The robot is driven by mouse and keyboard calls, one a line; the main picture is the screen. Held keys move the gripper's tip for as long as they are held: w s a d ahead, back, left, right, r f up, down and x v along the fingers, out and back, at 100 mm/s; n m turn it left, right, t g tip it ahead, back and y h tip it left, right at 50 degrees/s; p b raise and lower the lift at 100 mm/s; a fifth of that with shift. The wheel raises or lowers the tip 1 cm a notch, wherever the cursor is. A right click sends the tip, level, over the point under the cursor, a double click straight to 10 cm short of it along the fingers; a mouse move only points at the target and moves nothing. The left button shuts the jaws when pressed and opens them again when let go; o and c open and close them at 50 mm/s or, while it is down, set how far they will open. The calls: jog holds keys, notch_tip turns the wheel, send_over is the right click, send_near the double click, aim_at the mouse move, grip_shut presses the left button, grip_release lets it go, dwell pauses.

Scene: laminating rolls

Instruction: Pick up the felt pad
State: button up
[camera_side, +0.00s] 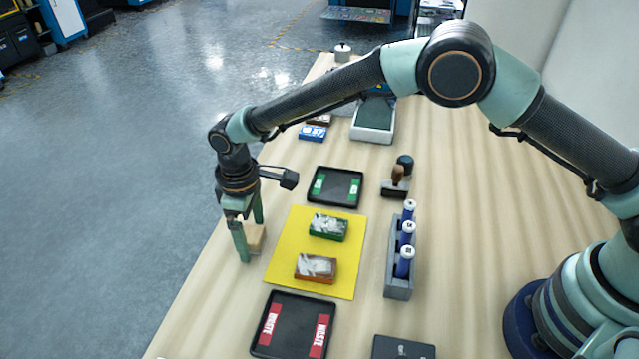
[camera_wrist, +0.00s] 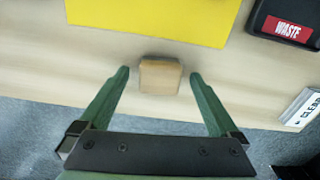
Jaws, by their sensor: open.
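The felt pad (camera_side: 256,238) looks like a small tan block and lies on the wooden table near its left edge, left of the yellow mat. In the wrist view the felt pad (camera_wrist: 160,77) shows between the two green fingers. My gripper (camera_side: 250,240) is open and points down at the pad, with one finger on each side. In the wrist view, gaps show between the pad and both fingertips of my gripper (camera_wrist: 160,74). One finger hides part of the pad in the side view.
The yellow mat (camera_side: 286,262) bears a green-sided block (camera_side: 328,227) and a brown-red block (camera_side: 316,268). A black tray with red WASTE labels (camera_side: 292,325) is in front; a green-labelled tray (camera_side: 337,187) is behind. A grey rack (camera_side: 398,284) holds blue rolls. The table edge is close.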

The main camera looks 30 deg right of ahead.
aim_at(252, 234)
jog(key=c, duration=1.5)
jog(key=shift+o, duration=0.2)
jog(key=shift+r, duration=0.1)
notch_tip(252, 234, up, 20)
